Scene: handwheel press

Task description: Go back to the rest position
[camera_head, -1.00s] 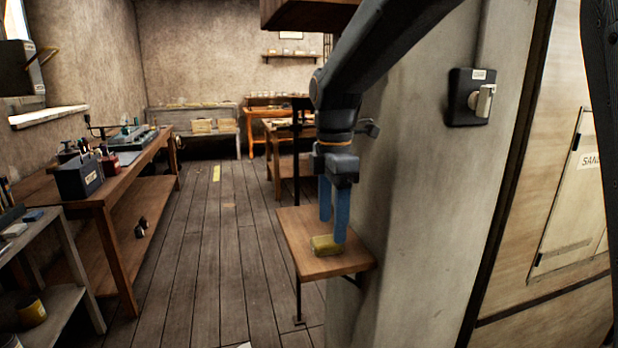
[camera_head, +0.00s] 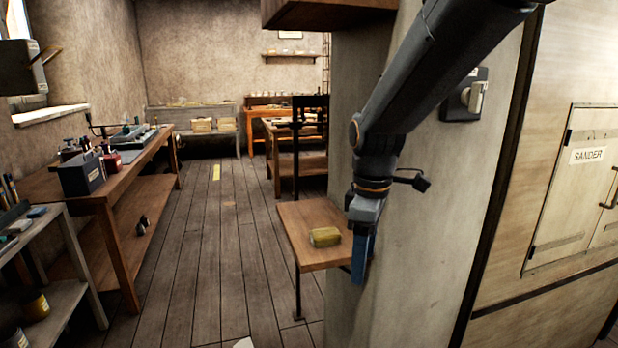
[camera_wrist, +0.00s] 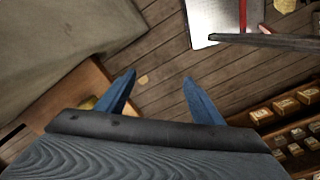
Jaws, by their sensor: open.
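My gripper (camera_head: 361,258) hangs from my arm in front of the grey pillar, just right of the small wooden shelf (camera_head: 295,222). In the wrist view its two blue fingers (camera_wrist: 155,92) are spread apart with nothing between them. A yellowish block (camera_head: 325,237) lies on the shelf, to the left of my gripper and apart from it. In the wrist view the block (camera_wrist: 88,103) is partly hidden behind the left finger.
The grey pillar (camera_head: 440,240) stands close behind my arm, with a switch box (camera_head: 466,98) on it. A cabinet labelled SANDER (camera_head: 587,156) is at the right. A long workbench (camera_head: 120,190) stands at the left. The plank floor (camera_head: 215,260) between is clear.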

